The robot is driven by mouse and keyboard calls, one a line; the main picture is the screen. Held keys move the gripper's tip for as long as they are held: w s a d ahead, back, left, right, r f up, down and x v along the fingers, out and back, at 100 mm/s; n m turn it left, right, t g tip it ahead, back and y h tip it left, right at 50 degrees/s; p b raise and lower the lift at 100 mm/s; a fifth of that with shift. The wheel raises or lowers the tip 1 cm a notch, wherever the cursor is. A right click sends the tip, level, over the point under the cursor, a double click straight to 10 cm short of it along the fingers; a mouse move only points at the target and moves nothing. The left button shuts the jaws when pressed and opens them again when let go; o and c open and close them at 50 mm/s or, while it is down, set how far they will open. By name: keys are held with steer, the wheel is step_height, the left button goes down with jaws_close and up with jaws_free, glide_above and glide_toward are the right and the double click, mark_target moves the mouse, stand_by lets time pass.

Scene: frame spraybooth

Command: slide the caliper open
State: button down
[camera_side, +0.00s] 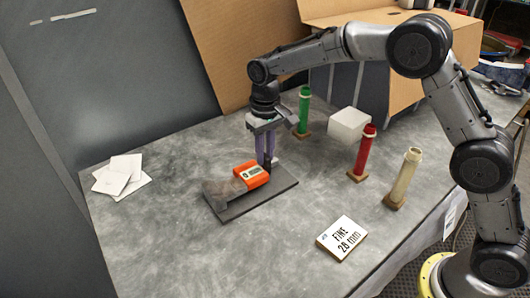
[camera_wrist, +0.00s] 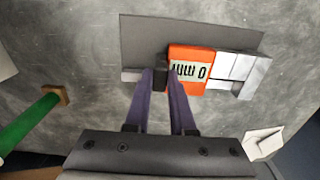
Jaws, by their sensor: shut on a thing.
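The caliper lies on a dark flat plate (camera_side: 262,199). Its orange slider (camera_side: 250,175) carries a display, which reads 0 mm upside down in the wrist view (camera_wrist: 188,71). Silver jaws (camera_wrist: 235,68) sit against the slider's right side there, with no clear gap between them. A grey beam end (camera_wrist: 131,75) shows left of my fingers. My gripper (camera_side: 265,163) points down with its purple fingers at the slider's end away from the jaws. In the wrist view its fingertips (camera_wrist: 161,72) are shut on a small black tab beside the orange slider. The fingers hide part of the tab.
A card (camera_side: 341,238) reading "FINE 28 mm" lies in front of the plate. Green (camera_side: 304,110), red (camera_side: 364,152) and cream (camera_side: 404,177) posts and a white block (camera_side: 349,124) stand right and behind. White papers (camera_side: 121,175) lie left.

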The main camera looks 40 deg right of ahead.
steer(key=d, duration=0.5)
steer(key=c, duration=0.8)
jaws_free()
steer(key=shift+a, duration=0.15)
steer(key=shift+o, duration=0.2)
steer(key=shift+r, duration=0.15)
step_height(320, 180, up, 14)
steer(key=shift+f, duration=0.2)
